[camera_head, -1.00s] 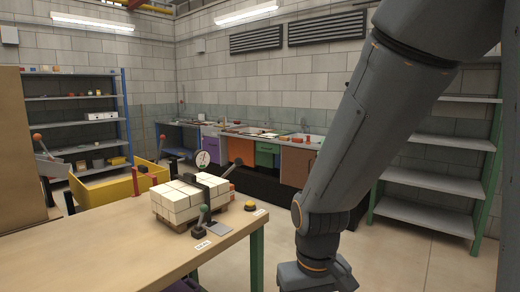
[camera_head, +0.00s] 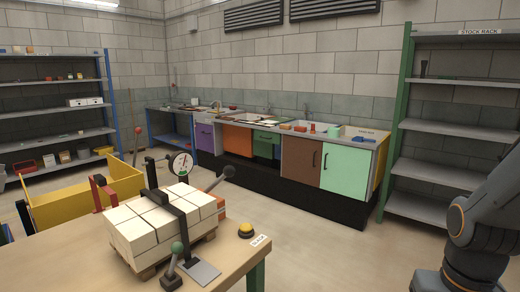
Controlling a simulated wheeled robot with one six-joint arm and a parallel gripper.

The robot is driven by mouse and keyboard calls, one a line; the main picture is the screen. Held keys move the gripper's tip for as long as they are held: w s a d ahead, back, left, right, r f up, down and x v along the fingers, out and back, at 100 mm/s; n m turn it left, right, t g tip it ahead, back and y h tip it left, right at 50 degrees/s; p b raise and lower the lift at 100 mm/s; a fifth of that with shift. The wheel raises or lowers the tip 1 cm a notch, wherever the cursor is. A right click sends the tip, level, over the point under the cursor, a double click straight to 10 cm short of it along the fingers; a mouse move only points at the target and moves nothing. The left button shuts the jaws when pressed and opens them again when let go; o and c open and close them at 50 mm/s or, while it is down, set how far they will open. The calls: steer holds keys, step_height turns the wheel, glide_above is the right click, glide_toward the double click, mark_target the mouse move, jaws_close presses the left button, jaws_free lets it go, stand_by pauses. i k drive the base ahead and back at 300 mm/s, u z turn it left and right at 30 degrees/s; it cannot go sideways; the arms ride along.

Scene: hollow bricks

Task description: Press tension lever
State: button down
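A stack of white hollow bricks (camera_head: 140,232) sits on a small wooden pallet on the workbench, with a black strap (camera_head: 182,208) over it. A lever with a green knob (camera_head: 176,247) stands upright on a dark base in front of the stack, by a grey plate (camera_head: 200,272). A dark-knobbed lever (camera_head: 228,172) leans up to the right behind the stack. A round dial gauge (camera_head: 181,164) stands behind the strap. I cannot tell which lever is the tension lever. My arm shows at the lower right, apart from the stack; my gripper is out of view.
The workbench (camera_head: 75,275) has a yellow button (camera_head: 246,230) at its right corner. A yellow bin (camera_head: 85,190) stands behind it on the left. A stock rack (camera_head: 440,145) stands at right, a counter (camera_head: 330,150) along the back wall. Open floor lies right of the bench.

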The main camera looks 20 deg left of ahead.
mark_target(229, 171)
steer(key=z, duration=0.05)
steer(key=i, duration=0.65)
steer(key=u, duration=0.7)
steer(key=i, duration=0.55)
steer(key=u, duration=0.4)
